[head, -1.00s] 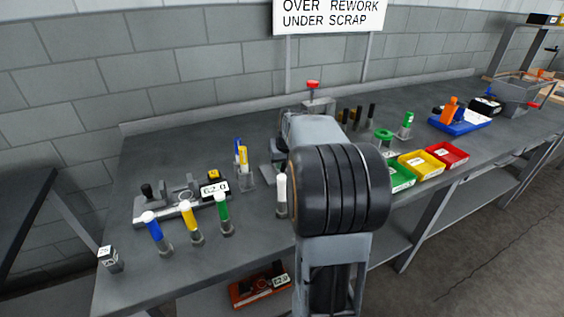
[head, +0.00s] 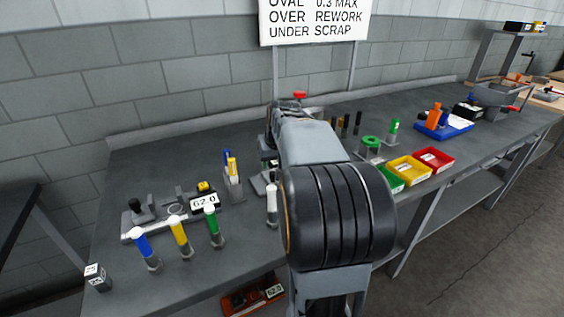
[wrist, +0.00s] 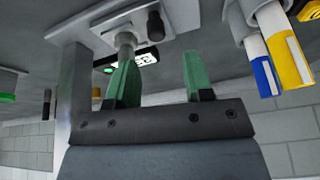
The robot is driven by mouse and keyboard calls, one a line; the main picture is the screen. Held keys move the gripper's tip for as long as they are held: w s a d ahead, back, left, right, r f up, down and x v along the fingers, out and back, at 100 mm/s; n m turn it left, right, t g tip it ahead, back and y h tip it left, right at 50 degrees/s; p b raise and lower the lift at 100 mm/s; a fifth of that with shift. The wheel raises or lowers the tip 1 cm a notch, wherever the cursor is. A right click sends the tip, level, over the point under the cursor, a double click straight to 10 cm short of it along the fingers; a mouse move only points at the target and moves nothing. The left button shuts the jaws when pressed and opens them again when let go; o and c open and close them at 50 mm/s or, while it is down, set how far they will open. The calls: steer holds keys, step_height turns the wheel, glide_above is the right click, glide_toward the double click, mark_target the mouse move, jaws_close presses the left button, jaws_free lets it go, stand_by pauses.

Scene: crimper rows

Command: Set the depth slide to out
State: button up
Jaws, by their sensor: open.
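My gripper (wrist: 160,60) has two green fingers, spread apart with nothing between them in the wrist view. A grey bench device (wrist: 182,14) with a black knob (wrist: 155,26) and a short round post is close by, at the top of that view. The left finger overlaps the post's end in the picture; I cannot tell whether they touch. I cannot clearly pick out the depth slide or its setting. In the head view my arm hides most of the device; its red knob (head: 300,95) and part of its grey base (head: 258,184) show.
Blue, yellow, green and white-topped plug gauges (head: 178,238) stand at the bench front. A pen holder (head: 233,188) is beside the device. Green, yellow and red trays (head: 408,172) lie right of my arm.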

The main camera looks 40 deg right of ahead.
steer(key=s+a+r, duration=0.5)
steer(key=s+r, duration=0.2)
steer(key=s, duration=0.4)
steer(key=shift+a+r, duration=0.15)
steer(key=shift+r, duration=0.1)
steer(key=shift+w+f, duration=0.1)
